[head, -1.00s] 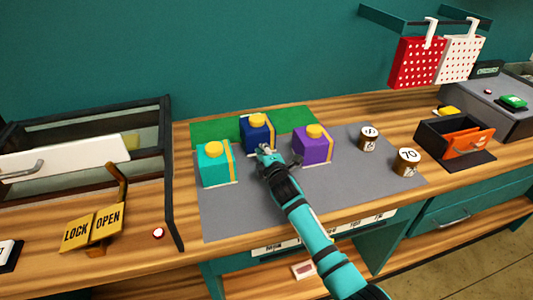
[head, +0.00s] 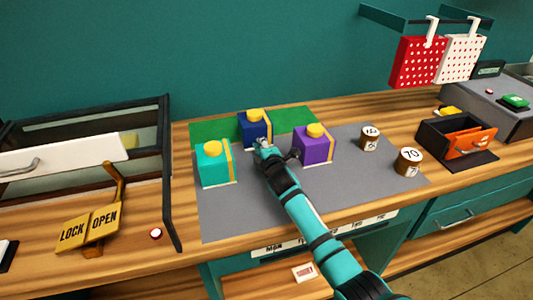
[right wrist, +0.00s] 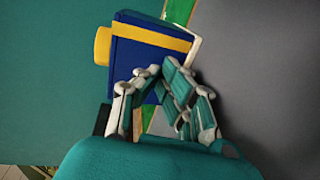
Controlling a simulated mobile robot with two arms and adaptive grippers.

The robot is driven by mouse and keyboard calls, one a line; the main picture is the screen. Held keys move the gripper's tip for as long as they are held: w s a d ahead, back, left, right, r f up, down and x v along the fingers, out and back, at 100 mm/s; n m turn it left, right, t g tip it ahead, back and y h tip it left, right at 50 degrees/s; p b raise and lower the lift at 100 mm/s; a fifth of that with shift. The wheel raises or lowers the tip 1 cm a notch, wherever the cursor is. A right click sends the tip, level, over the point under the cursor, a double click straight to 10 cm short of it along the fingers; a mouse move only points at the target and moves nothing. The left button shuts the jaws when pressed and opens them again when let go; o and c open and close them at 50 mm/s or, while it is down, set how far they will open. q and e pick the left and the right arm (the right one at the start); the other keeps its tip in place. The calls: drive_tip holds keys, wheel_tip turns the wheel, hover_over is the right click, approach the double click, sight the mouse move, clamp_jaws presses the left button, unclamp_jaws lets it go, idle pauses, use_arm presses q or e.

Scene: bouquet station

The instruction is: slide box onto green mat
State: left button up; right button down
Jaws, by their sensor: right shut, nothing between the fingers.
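A dark blue box (head: 253,132) with a yellow knob and yellow stripe stands upright on the green mat (head: 291,119), at the back of the counter. A teal box (head: 213,167) stands at left and a purple box (head: 312,149) at right, both with yellow knobs. My right gripper (head: 262,147) is shut and empty, its tips at the front face of the blue box; the box (right wrist: 143,42) fills the upper middle of the right wrist view. I cannot tell whether the tips touch it. The box's front bottom edge is partly hidden by the gripper. My left gripper is out of view.
The grey mat (head: 235,215) lies in front of the green mat and is clear at the front. Two brown weights (head: 409,162) stand at its right. A glass-sided cabinet (head: 80,165) is at left; a black bin with an orange drawer (head: 462,142) is at right.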

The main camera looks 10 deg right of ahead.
sight(258, 137)
drive_tip(key=shift+w+b, duration=0.35)
drive_tip(key=shift+w, duration=0.4)
drive_tip(key=shift+w, duration=0.1)
drive_tip(key=shift+w+f+b, duration=0.1)
drive_tip(key=shift+w+b, duration=1.1)
drive_tip(key=shift+w, duration=0.05)
drive_tip(key=shift+w+b, duration=0.45)
drive_tip(key=shift+w, duration=0.2)
